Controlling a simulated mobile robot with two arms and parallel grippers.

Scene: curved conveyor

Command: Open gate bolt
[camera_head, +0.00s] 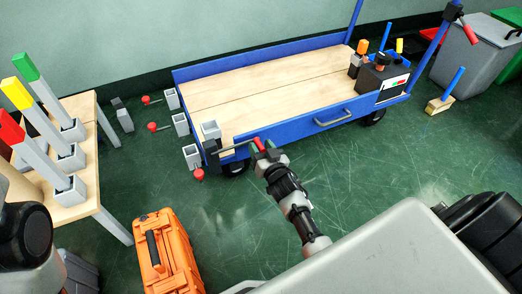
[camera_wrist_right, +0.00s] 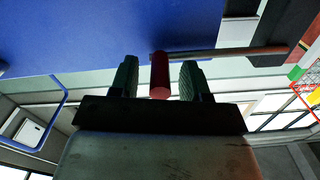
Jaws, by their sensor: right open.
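The gate bolt is a thin grey rod (camera_head: 236,147) at the near left corner of the blue cart (camera_head: 290,130). Its red handle (camera_head: 258,144) is at the rod's right end. My right gripper (camera_head: 265,151) is at this handle, with its jaws open. In the right wrist view the red handle (camera_wrist_right: 160,75) stands between the two green-padded fingers (camera_wrist_right: 153,78), with a visible gap to the right finger. The rod (camera_wrist_right: 220,51) runs right from the handle in front of the blue panel. My left gripper is out of view; only part of that arm shows at lower left.
Grey square sockets (camera_head: 181,124) and red-knobbed pins (camera_head: 152,127) are at the cart's left end. A wooden table (camera_head: 92,200) with red, yellow and green-topped posts stands left. An orange case (camera_head: 168,255) lies on the floor.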

